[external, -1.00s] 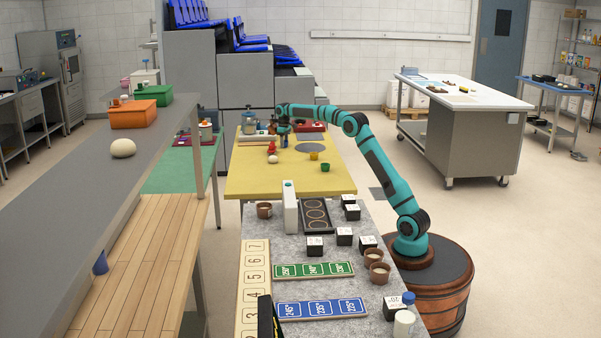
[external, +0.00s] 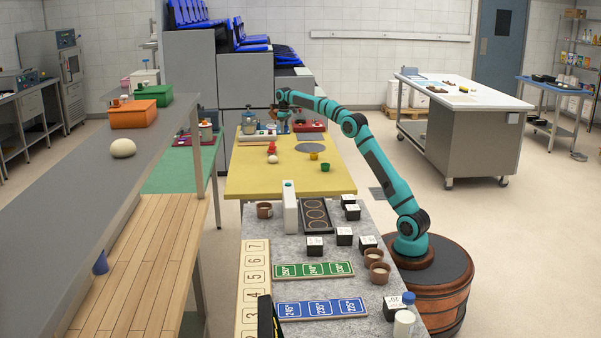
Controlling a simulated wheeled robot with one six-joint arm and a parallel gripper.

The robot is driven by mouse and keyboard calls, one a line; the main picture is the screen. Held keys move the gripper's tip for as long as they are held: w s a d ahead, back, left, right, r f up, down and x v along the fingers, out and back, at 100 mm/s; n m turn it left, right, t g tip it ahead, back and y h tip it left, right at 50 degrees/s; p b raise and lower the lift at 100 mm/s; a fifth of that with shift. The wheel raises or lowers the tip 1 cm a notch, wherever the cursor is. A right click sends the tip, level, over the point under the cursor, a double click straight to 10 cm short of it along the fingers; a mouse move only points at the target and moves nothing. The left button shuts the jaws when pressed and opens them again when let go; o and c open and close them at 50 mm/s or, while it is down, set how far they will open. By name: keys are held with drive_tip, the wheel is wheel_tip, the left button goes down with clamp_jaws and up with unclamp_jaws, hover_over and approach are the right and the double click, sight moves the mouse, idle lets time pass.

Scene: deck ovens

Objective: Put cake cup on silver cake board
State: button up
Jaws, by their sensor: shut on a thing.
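My gripper (external: 283,129) is at the far end of the yellow table (external: 255,182), above its surface. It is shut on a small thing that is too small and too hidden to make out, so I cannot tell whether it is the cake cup. Two flat grey round boards lie to the right of my gripper: a farther one (external: 310,137) and a nearer one (external: 308,148). I cannot tell which is the silver cake board. A yellow cup (external: 314,156) stands by the nearer board's front edge, and a green cup (external: 325,168) stands closer to the camera.
A red object (external: 272,147) and a pale ball (external: 272,159) are on the yellow table. A red scale-like device (external: 311,127) is at its far edge. The near grey counter holds brown cups (external: 264,210), a dark tray (external: 317,216) and black-and-white blocks. The yellow table's front is clear.

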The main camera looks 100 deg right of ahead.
drive_tip(key=s+a+r, duration=0.1)
drive_tip(key=s+r, duration=0.1)
drive_tip(key=s, duration=0.5)
drive_tip(key=n, duration=0.1)
hover_over(310, 147)
drive_tip(key=f, duration=0.1)
drive_tip(key=shift+s+f, duration=0.1)
drive_tip(key=shift+f, duration=4.75)
drive_tip(key=shift+f, duration=0.1)
drive_tip(key=o, duration=0.9)
drive_tip(key=shift+o, duration=0.2)
wheel_tip(310, 147, up, 12)
